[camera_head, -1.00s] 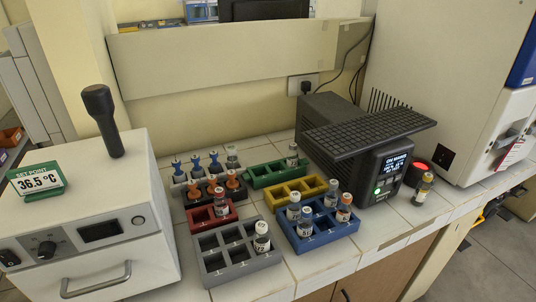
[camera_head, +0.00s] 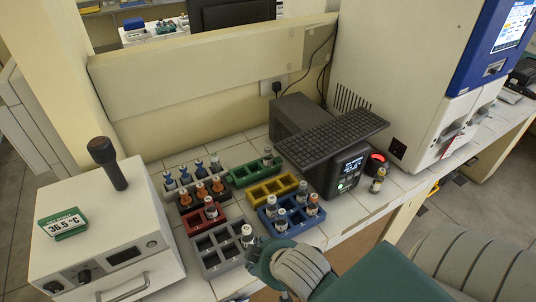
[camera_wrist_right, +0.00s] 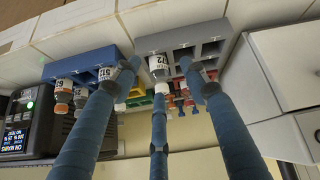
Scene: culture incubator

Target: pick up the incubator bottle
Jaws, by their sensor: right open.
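Several small labelled bottles stand in coloured racks on the tiled bench; I cannot tell by looks which one is the incubator bottle. One white-capped bottle (camera_head: 247,234) stands upright in the front right slot of the grey rack (camera_head: 214,262). In the right wrist view this bottle (camera_wrist_right: 158,66) shows its label, between my spread blue fingers. My right gripper (camera_head: 262,262) is beside the grey rack's front right corner, close to that bottle, open and empty. In the wrist view the gripper (camera_wrist_right: 159,78) has its fingers apart; contact cannot be told. My left gripper is not in view.
A blue rack (camera_head: 295,228) with several bottles stands right of the grey one. Red (camera_head: 190,222), yellow (camera_head: 262,194) and green (camera_head: 240,178) racks stand behind. A white incubator (camera_head: 95,240) is left; a black device (camera_head: 325,150) is behind right. A lone bottle (camera_head: 377,180) stands near the bench edge.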

